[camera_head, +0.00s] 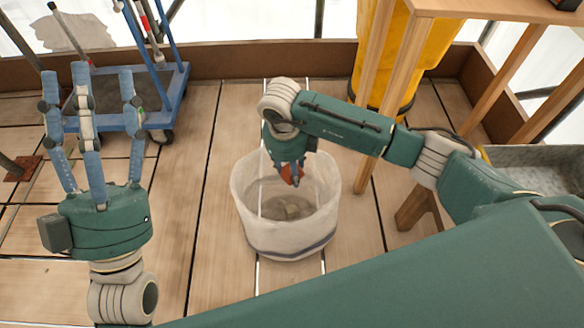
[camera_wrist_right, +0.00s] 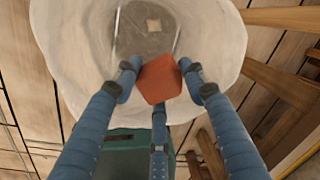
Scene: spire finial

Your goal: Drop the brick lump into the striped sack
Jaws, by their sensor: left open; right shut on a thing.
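The brick lump (camera_head: 291,174) is reddish-orange and held over the mouth of the striped sack. It also shows in the right wrist view (camera_wrist_right: 160,80). The striped sack (camera_head: 290,242) is whitish with a dark stripe low on its side and stands open on the plank floor. Its pale rim shows in the right wrist view (camera_wrist_right: 222,45). My right gripper (camera_head: 288,165) points down over the sack, its fingers shut on the brick lump. My left gripper (camera_head: 88,85) is raised at the left with its fingers spread, open and empty, away from the sack.
A blue trolley (camera_head: 150,118) stands at the back left. A wooden table (camera_head: 480,10) and a yellow garment (camera_head: 405,65) are at the back right, with a grey trough (camera_head: 535,160) at the right.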

